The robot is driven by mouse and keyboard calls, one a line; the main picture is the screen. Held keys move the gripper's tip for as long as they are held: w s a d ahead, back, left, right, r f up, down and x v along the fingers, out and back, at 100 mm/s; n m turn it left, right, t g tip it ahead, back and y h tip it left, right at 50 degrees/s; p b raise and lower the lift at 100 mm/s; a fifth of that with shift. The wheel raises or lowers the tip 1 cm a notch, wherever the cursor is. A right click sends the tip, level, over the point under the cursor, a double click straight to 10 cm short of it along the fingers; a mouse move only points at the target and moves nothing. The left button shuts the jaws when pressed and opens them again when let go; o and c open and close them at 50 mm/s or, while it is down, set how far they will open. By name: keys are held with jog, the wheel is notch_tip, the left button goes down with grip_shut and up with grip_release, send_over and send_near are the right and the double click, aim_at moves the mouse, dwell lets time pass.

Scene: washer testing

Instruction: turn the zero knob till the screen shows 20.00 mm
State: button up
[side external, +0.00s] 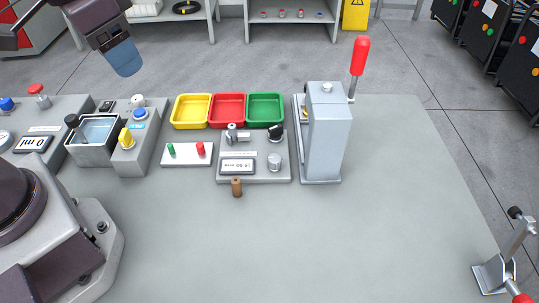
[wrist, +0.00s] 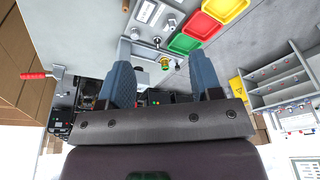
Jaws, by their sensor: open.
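The grey gauge box (side external: 253,176) sits on the table in the side external view, in front of the coloured trays. Its small screen (side external: 237,166) shows digits too small to read surely. A silver knob (side external: 274,162) is right of the screen, and a black knob (side external: 275,132) is behind it; I cannot tell which is the zero knob. My gripper (side external: 124,59) is high at the upper left, well away from the box. In the wrist view, the two blue fingers of my gripper (wrist: 163,82) stand wide apart with nothing held between them.
Yellow (side external: 191,110), red (side external: 227,110) and green (side external: 265,109) trays stand behind the box. A press (side external: 327,140) with a red-handled lever (side external: 360,57) stands to its right. A brown peg (side external: 236,187) is just in front. The table's front right is mostly clear.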

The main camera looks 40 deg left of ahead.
jog(key=w+d+f+g, duration=0.2)
jog(key=w+d+f, duration=0.4)
jog(key=w, duration=0.4)
jog(key=n, duration=0.3)
send_near(275, 157)
jog(key=shift+g, duration=0.3)
jog(key=f, duration=0.9)
jog(key=shift+w+f, duration=0.25)
jog(key=shift+f, duration=0.1)
jog(key=c, duration=0.9)
